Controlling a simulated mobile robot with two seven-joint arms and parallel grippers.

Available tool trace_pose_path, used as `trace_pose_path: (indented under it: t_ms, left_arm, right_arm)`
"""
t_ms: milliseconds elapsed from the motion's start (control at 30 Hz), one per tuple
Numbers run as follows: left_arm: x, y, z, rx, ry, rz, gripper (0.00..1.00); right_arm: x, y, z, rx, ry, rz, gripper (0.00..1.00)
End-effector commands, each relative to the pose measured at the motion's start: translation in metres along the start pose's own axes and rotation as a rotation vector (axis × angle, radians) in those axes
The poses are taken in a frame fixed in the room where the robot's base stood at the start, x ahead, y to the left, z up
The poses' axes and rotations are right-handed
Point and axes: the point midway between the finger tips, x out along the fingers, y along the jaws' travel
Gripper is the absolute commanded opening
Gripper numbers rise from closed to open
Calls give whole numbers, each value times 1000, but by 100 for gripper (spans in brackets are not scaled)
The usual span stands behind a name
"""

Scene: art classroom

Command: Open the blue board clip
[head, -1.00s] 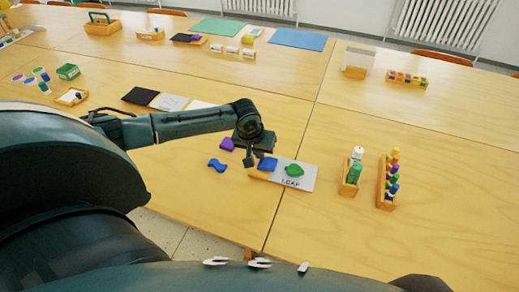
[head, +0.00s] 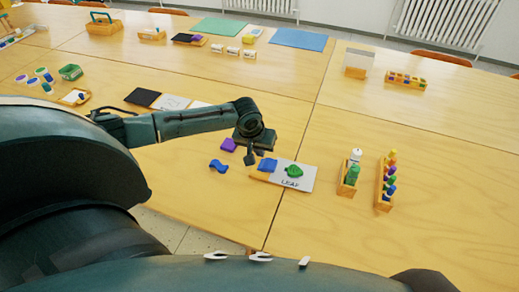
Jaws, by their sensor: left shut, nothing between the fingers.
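The blue board clip (head: 267,165) sits at the left end of a small board with a white sheet (head: 303,172). The sheet carries a green leaf-like shape (head: 293,171) and the printed word LEAF. My left gripper (head: 254,157) is just left of and above the clip. Its fingers are small and dark and point down; it is shut and empty. I cannot tell from this angle whether it touches the clip. My right gripper is not in view.
A purple piece (head: 229,145) and a wavy blue piece (head: 219,166) lie left of the board. Wooden holders with a green bottle (head: 352,175) and coloured pegs (head: 386,183) stand to the right. The table front between them is clear.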

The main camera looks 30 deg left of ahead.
Motion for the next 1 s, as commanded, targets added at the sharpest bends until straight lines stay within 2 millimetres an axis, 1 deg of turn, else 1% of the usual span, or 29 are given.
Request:
trace_pose_path:
  t_ms: [167,233,300,367,533,567,600,800,900,1000]
  left_arm:
    - [0,0,0,0,0,0,0]
    - [0,0,0,0,0,0,0]
    - [-17,-1,-6,-1,-1,0,0]
    - [-25,-3,-9,-2,-1,0,0]
    - [-48,-7,-18,0,-2,0,0]
    - [-48,-10,-16,2,2,0,0]
    - [-57,-13,-15,4,2,0,0]
    - [-101,-22,-15,2,2,-1,0]
    - [-116,-26,-14,3,1,0,0]
    - [-127,-28,-14,3,1,0,0]
  right_arm:
    - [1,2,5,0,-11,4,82]
    - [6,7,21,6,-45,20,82]
    - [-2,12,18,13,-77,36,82]
    - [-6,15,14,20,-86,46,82]
    - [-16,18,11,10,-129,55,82]
    - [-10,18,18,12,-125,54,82]
    - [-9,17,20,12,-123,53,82]
    - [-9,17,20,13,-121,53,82]
    - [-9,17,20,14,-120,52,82]
    - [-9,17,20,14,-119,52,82]
